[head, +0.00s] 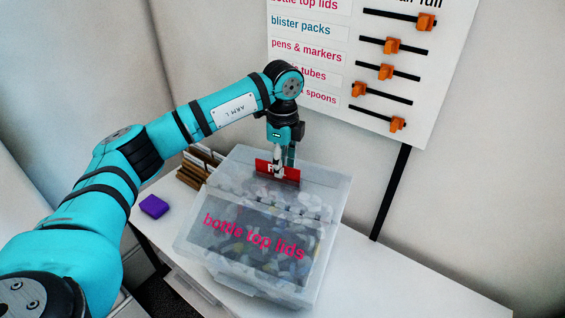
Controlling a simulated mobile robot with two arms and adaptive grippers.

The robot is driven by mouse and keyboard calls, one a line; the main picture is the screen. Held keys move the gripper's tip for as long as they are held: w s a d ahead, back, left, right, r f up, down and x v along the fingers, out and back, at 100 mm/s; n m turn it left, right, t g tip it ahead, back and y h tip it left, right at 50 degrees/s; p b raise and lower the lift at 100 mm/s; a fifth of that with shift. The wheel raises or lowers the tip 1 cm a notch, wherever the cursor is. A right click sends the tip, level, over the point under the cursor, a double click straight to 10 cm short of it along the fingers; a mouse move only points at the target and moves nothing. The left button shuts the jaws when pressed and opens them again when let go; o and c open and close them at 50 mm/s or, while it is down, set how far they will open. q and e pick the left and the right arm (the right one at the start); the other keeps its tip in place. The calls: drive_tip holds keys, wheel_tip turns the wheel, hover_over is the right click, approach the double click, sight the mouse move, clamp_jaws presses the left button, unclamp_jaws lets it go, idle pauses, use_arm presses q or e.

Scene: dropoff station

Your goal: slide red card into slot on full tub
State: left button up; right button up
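The tub (190,247) is a clear plastic box labelled "bottle top lids" in pink letters. It looks filled with many small lids and stands on the white table. The red card (291,174) with white lettering stands roughly upright at the tub's back edge. My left gripper (279,172) points down at the card, and its fingers cover part of the lettering. The fingers look closed on the card. Whether the card's lower edge sits in a slot cannot be made out. My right gripper is not in view.
A wooden rack with cards (194,171) stands left of the tub, close to it. A purple block (154,206) lies on the table's left part. The table (400,285) is clear right of the tub.

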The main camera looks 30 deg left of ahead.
use_arm(q)
wheel_tip(320, 180, up, 12)
idle(0.6)
drive_tip(key=shift+f, duration=0.1)
idle(0.4)
